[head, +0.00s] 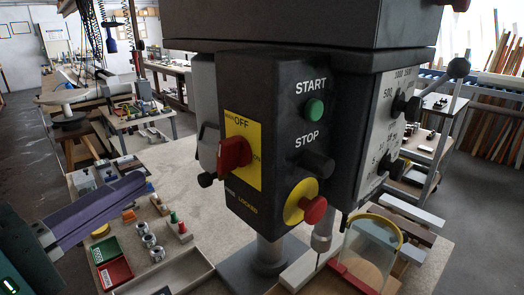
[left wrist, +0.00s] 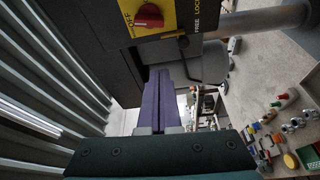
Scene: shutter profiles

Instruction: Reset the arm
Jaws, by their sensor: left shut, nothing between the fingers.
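My left gripper (head: 140,184) comes in from the left in the head view, with long purple fingers pressed together and nothing between them. It hangs over the left part of the workbench (head: 182,174), left of the drill press control box (head: 285,140) and apart from it. In the left wrist view, the closed purple fingers (left wrist: 160,85) point away from the camera, below the red switch (left wrist: 149,16) on its yellow plate. My right gripper is in neither view.
The control box carries a green START button (head: 314,110) and a red stop knob (head: 314,210). Below my left gripper lie a green box (head: 105,249), a red box (head: 115,272) and several metal cylinders (head: 149,240). A clear guard (head: 368,250) stands at the right.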

